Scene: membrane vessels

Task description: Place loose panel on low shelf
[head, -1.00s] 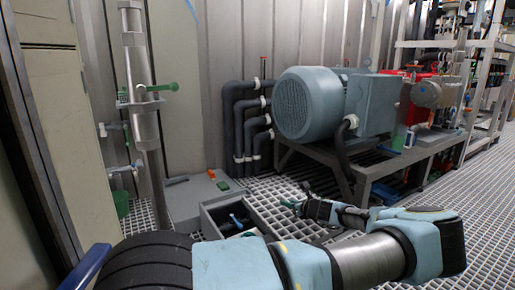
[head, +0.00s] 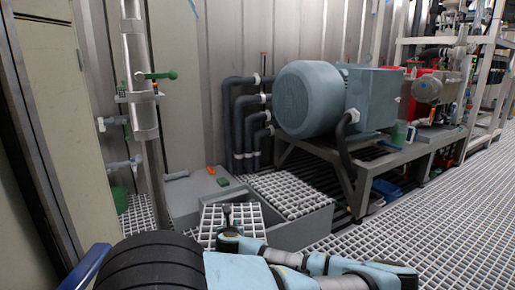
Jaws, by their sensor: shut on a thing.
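A white grating panel (head: 247,213) is at the lower centre of the head view, over the left part of a grey-walled floor pit (head: 300,233). My gripper (head: 228,222) is at this panel and shut on it, with a dark upright piece at the grip. The jaws are small here, and the exact contact is hard to see. Another grating panel (head: 289,192) lies behind, at the pit's back right. I cannot tell which surface is the low shelf. A grey low ledge (head: 187,206) stands left of the pit.
A green block (head: 223,182) and an orange block (head: 211,170) lie on the ledge. A blue-grey motor (head: 310,100) stands on a metal frame (head: 357,185) at right. A vertical pipe (head: 139,75) stands at left. The grating floor (head: 420,230) at right is clear.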

